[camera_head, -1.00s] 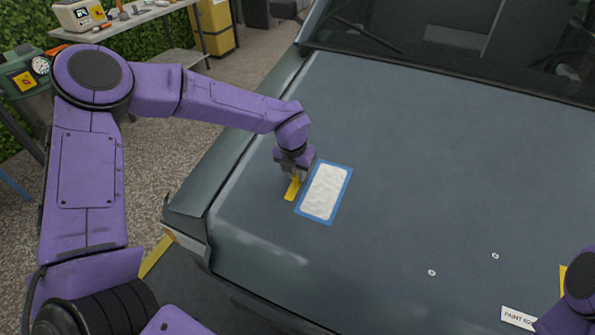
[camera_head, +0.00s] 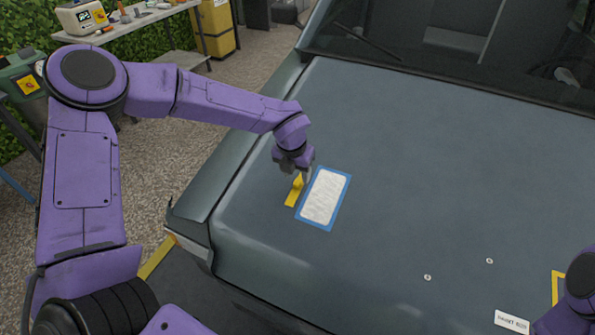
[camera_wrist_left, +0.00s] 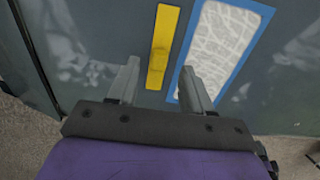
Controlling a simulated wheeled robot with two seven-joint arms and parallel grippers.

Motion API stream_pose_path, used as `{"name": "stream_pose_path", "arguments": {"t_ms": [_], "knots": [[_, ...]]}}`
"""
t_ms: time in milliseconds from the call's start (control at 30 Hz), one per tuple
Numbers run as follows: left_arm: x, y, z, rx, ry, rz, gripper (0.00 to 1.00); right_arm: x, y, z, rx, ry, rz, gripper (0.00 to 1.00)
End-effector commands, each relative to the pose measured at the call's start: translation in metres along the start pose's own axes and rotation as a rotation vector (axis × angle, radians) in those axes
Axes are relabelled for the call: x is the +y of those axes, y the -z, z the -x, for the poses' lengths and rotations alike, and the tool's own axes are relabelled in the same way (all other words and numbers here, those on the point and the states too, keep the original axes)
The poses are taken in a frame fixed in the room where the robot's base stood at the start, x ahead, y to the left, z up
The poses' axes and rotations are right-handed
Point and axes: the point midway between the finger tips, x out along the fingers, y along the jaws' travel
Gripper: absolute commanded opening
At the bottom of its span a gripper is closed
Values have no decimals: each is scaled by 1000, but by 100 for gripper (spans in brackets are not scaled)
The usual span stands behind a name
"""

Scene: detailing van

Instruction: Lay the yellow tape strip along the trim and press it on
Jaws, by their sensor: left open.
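The yellow tape strip (camera_head: 294,191) lies on the dark hood, just left of a white patch (camera_head: 323,196) with a blue border that looks like the masked trim. In the left wrist view the strip (camera_wrist_left: 162,48) runs parallel to the blue border (camera_wrist_left: 236,73) with a narrow gap of hood between them. My left gripper (camera_head: 297,176) is over the strip's far part and hides some of it. In the left wrist view its fingers (camera_wrist_left: 160,90) are apart, with the strip's near end between them. My right gripper is out of view; only part of that arm shows at the lower right.
The dark hood (camera_head: 420,170) is broad and mostly clear, with two small pale discs (camera_head: 428,277) and a white label (camera_head: 512,322) near the right arm. The windshield (camera_head: 470,45) is at the back. A workbench (camera_head: 125,24) stands at the far left.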

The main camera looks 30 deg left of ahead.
Motion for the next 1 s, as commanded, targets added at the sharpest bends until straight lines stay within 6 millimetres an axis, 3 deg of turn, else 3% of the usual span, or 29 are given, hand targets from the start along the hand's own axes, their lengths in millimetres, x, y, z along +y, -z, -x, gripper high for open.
{"name": "stream_pose_path", "arguments": {"t_ms": [500,1000], "knots": [[0,0,39,0,1,0,50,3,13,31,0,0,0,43],[0,0,38,0,0,0,50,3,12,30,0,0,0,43]]}}
